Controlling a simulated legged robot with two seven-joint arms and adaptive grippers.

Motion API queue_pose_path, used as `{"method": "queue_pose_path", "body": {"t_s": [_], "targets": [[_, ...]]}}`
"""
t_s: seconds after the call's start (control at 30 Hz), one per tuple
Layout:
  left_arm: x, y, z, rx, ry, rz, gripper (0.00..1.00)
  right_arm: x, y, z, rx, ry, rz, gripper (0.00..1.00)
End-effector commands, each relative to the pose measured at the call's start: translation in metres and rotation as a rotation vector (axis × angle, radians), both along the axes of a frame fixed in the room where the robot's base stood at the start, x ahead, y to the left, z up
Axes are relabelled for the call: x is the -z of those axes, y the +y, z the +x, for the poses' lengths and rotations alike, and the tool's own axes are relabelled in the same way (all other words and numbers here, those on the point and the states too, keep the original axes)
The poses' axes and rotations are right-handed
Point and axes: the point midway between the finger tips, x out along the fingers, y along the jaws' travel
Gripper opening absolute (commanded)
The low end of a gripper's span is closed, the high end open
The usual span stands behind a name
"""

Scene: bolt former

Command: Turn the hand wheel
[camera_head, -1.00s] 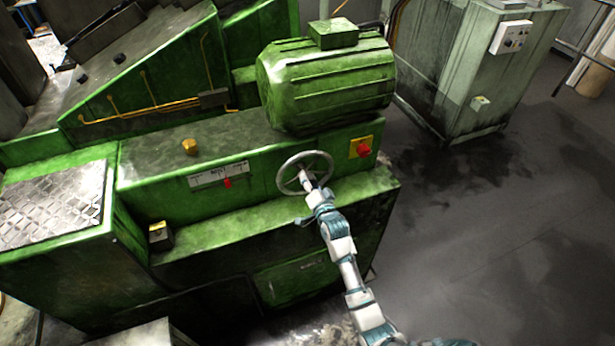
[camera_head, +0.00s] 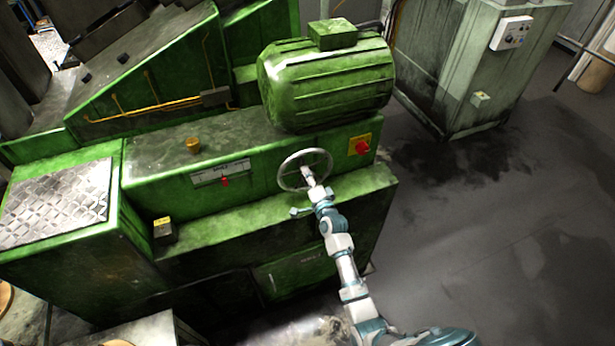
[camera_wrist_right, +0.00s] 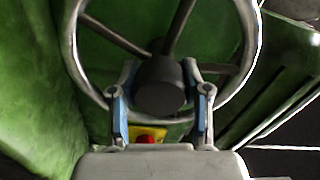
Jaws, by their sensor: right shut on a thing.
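The hand wheel (camera_head: 304,151) is a grey spoked ring on the front of the green machine. In the right wrist view the wheel's rim (camera_wrist_right: 72,50) fills the top, with dark spokes meeting at a round dark hub (camera_wrist_right: 160,86). My right gripper (camera_head: 308,178) reaches the wheel's middle from below. In the wrist view its two fingers (camera_wrist_right: 160,84) sit on either side of the hub, shut on it. The fingertips are partly hidden by the hub and spokes. My left gripper is not in view.
A red button on a yellow plate (camera_head: 360,144) is right of the wheel. A red-marked scale plate (camera_head: 220,173) is to its left. A green motor (camera_head: 328,82) bulges above. A ledge (camera_head: 240,222) runs below the wheel. Open floor (camera_head: 490,220) lies to the right.

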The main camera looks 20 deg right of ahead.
Motion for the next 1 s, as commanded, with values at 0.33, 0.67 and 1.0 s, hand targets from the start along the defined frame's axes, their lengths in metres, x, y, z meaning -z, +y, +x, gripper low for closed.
{"method": "queue_pose_path", "body": {"t_s": [0.33,0.67,1.0], "targets": [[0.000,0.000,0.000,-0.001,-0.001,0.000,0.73,0.002,-0.002,0.000,0.002,0.004,-0.001,0.65],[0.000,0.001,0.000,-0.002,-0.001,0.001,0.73,0.001,0.000,-0.001,0.000,0.002,-0.002,0.73],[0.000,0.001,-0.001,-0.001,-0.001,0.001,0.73,0.003,-0.002,-0.052,0.001,0.004,0.000,0.73]]}}
